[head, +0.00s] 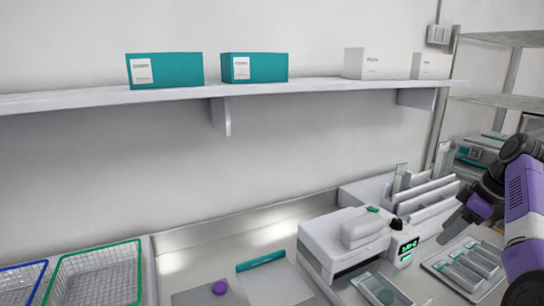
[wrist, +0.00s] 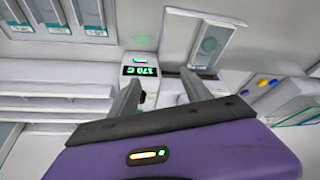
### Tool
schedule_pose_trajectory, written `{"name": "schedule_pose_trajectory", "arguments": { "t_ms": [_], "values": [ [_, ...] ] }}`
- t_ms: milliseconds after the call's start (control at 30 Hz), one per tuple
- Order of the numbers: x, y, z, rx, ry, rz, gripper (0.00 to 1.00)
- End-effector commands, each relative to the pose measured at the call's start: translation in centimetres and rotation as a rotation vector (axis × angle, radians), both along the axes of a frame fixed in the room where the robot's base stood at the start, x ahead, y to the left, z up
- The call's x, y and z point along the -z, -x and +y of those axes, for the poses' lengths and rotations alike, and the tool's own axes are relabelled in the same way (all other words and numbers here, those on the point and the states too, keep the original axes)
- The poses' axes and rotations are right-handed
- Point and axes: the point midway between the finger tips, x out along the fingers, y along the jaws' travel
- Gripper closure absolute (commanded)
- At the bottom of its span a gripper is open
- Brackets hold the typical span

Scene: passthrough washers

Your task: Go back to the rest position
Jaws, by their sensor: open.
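My gripper (wrist: 160,90) shows in the wrist view with its two grey fingers spread apart and nothing between them. In the head view my purple and black arm comes in at the right edge, and my gripper (head: 452,228) hangs above the bench beside the tray of slides. A white machine (head: 335,242) with a lit green display stands left of my gripper. The same display (wrist: 140,71) shows beyond the fingers in the wrist view.
A slide tray (head: 468,268) and a white rack (head: 425,205) are close to my arm. A green-rimmed basket (head: 97,275) and a blue-rimmed basket (head: 20,285) stand at left. A shelf (head: 300,92) with teal and white boxes runs along the wall. A purple knob (head: 220,288) is near the front.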

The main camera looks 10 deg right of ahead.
Motion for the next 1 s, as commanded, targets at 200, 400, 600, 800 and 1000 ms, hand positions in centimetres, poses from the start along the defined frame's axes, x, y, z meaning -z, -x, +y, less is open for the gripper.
{"name": "schedule_pose_trajectory", "arguments": {
  "t_ms": [200, 400, 600, 800, 1000],
  "values": [
    [-1.1, -2.2, -1.9, 0.132, 0.031, -0.082, 0.43],
    [-3.9, -4.6, -4.9, 0.298, 0.082, -0.224, 0.43],
    [-4.1, -6.1, -8.0, 0.49, 0.13, -0.381, 0.43],
    [-1.7, -6.3, -9.7, 0.675, 0.168, -0.553, 0.43],
    [2.1, -4.5, -8.9, 0.81, 0.185, -0.739, 0.43]
  ]
}}
